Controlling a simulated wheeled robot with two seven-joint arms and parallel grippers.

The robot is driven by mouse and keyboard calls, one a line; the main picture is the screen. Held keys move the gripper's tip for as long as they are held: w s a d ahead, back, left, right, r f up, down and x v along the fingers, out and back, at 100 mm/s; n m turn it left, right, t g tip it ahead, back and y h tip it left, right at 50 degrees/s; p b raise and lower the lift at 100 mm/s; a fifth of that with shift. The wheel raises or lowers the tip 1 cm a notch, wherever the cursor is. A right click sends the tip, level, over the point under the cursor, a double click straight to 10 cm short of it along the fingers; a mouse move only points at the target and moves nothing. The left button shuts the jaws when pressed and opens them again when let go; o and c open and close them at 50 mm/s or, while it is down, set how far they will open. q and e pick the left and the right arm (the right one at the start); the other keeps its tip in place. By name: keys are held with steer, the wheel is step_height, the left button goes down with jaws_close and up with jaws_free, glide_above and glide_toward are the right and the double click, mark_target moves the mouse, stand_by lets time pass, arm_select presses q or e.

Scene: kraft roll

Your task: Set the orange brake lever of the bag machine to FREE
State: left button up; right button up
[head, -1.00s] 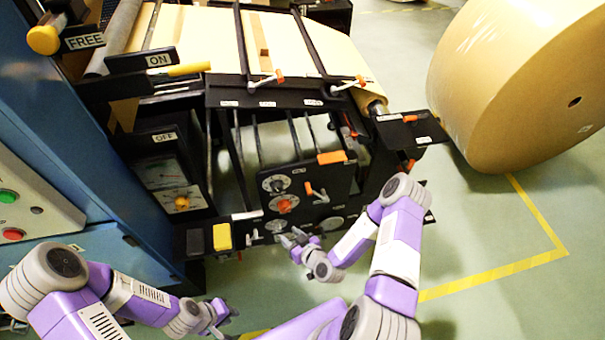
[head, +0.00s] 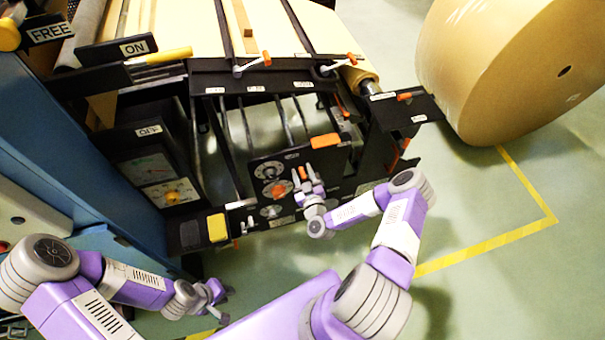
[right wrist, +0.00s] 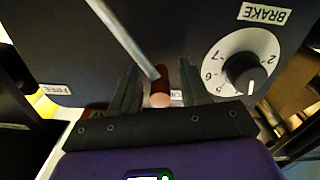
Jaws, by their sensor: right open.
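The orange brake lever (head: 303,173) is on the black front panel of the bag machine, mostly covered by my right gripper in the head view. In the right wrist view its reddish handle (right wrist: 162,82) with a pale rounded end lies between my fingers, near a partly hidden label. A FREE label (right wrist: 54,89) is on the panel to the left, apart from the handle. My right gripper (head: 303,170) is open, its fingers (right wrist: 157,72) on either side of the handle; contact cannot be told. My left gripper (head: 222,303) hangs low, empty, with fingers apart.
A numbered dial (right wrist: 240,62) under an upside-down BRAKE label (right wrist: 264,14) sits right of the lever. An orange block (head: 325,141) is on the panel's upper edge. A large kraft roll (head: 520,70) stands on the right. The floor before it is clear.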

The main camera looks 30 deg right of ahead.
steer(key=shift+w, duration=0.1)
jaws_close()
stand_by(0.5)
